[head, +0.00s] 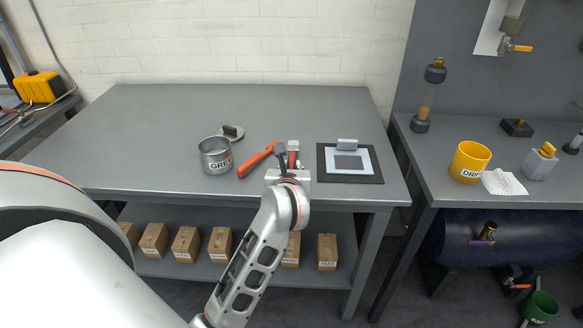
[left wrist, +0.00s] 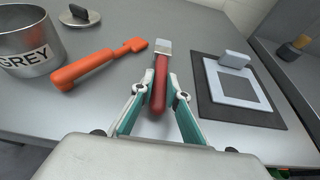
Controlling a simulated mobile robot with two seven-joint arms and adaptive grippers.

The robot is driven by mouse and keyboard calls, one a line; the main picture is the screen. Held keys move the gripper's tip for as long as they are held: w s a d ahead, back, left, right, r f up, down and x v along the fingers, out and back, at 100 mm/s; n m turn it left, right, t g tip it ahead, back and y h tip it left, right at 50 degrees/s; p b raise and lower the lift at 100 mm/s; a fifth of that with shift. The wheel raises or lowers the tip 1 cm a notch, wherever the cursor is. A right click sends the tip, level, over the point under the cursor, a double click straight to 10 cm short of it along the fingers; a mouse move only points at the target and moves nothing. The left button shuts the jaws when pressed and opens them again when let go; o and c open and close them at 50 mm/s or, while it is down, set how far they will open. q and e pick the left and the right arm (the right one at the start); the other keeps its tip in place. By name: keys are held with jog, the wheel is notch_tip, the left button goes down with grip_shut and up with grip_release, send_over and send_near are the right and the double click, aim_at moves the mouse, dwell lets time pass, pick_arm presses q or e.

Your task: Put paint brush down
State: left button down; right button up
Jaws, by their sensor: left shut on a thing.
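The paint brush (head: 293,149) has a red handle and a pale metal ferrule. It also shows in the left wrist view (left wrist: 159,82), lying between the fingers and pointing away from me. My left gripper (left wrist: 161,94) is shut on its red handle, low over the front part of the grey table (head: 150,120). In the head view the left gripper (head: 288,165) hides part of the handle. I cannot tell whether the brush touches the table top. My right gripper is not in view.
A dark mat (head: 376,163) with a white frame (head: 334,158) lies close on the right. The table's back is clear.

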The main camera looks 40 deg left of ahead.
pick_arm(q)
jog(key=shift+f+b, duration=0.35)
jog(key=shift+f, duration=0.15)
jog(key=c, duration=2)
grip_release()
